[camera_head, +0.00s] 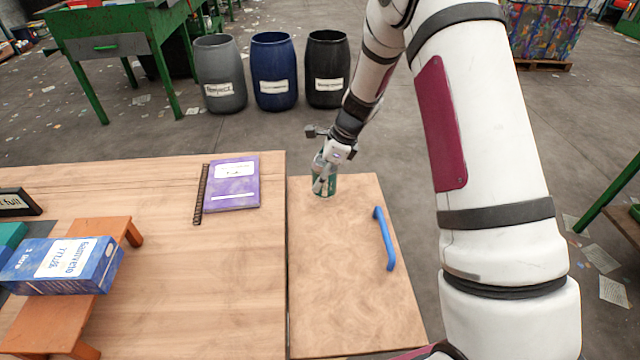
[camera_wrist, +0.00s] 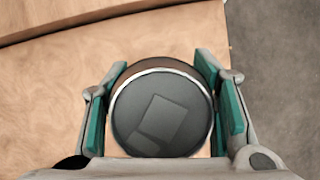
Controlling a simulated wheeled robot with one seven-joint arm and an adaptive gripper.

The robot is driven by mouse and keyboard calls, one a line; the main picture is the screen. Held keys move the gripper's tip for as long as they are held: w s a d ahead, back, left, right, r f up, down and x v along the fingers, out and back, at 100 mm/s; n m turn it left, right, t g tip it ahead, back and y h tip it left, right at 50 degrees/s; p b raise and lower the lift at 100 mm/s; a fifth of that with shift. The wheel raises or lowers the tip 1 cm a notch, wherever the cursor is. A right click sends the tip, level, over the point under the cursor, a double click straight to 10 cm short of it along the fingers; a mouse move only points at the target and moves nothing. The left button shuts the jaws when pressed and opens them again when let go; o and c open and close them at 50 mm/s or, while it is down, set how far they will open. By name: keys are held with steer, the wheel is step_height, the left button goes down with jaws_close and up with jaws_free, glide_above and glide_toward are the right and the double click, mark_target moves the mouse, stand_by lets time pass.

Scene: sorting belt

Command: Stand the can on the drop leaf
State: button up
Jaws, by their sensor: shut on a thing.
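In the wrist view the can's dark round top (camera_wrist: 160,115) with a light rim sits between the two fingers. My gripper (camera_head: 323,172) is shut on the can from above, with a green pad on each side. In the wrist view my gripper (camera_wrist: 164,112) hides most of the can's side. I cannot tell whether the can's base touches the leaf. The leaf is raised, about level with the table.
A blue handle (camera_head: 384,239) stands on the leaf's right side. The table (camera_head: 230,285) left of the leaf holds a purple notebook (camera_head: 233,184) and a blue box (camera_head: 62,266) on an orange stand (camera_head: 130,232). Three barrels stand beyond. The leaf's near part is clear.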

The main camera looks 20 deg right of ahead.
steer(key=shift+s+f, duration=0.15)
steer(key=shift+f, duration=1.45)
steer(key=o, duration=0.8)
steer(key=shift+f, duration=0.15)
steer(key=shift+c, duration=0.2)
